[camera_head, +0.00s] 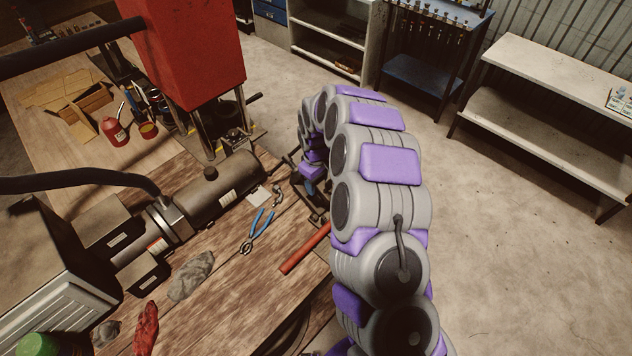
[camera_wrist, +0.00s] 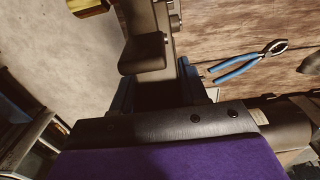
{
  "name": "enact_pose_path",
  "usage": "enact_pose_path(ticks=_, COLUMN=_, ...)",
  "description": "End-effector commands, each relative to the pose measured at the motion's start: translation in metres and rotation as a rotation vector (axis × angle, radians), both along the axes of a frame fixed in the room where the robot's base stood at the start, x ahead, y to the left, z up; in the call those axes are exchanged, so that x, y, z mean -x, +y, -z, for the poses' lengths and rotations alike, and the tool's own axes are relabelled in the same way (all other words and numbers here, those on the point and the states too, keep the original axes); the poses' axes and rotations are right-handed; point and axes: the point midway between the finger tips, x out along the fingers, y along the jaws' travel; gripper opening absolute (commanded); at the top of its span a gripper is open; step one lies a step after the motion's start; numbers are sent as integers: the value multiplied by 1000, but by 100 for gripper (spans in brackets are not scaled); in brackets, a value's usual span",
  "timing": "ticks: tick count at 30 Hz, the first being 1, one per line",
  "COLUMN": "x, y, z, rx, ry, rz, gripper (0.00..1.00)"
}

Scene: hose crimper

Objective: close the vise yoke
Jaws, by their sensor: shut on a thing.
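In the wrist view, my gripper (camera_wrist: 156,82) has its two blue fingers on either side of a dark metal part (camera_wrist: 146,54), which looks like the vise yoke. It is shut on that part. The part has a blocky end and joins a longer dark bar (camera_wrist: 168,20) with small round knobs at its side. In the head view, my gripper (camera_head: 311,186) is at the table's right edge, mostly hidden behind my arm. Dark vise parts (camera_head: 318,216) show just below it. I cannot tell the yoke's exact angle.
Blue-handled pliers (camera_head: 257,232) lie on the wooden table (camera_head: 225,300), left of a red bar (camera_head: 305,248). A dark cylindrical machine (camera_head: 215,195) and a red box-shaped machine (camera_head: 195,50) stand behind. A grey rag (camera_head: 192,276) lies nearby. Open floor is to the right.

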Motion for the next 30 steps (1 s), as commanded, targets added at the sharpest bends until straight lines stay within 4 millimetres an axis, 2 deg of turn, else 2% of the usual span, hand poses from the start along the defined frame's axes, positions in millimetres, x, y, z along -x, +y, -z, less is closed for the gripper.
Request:
enact_pose_path(ticks=1, x=-1, y=0, z=0, rx=1, ry=-2, rz=0, gripper=18)
enact_pose_path(ticks=7, x=-1, y=1, z=0, rx=0, ry=-3, rz=0, gripper=0)
enact_pose_path(ticks=30, x=4, y=-4, z=-1, rx=-56, ry=-54, rz=2, gripper=0)
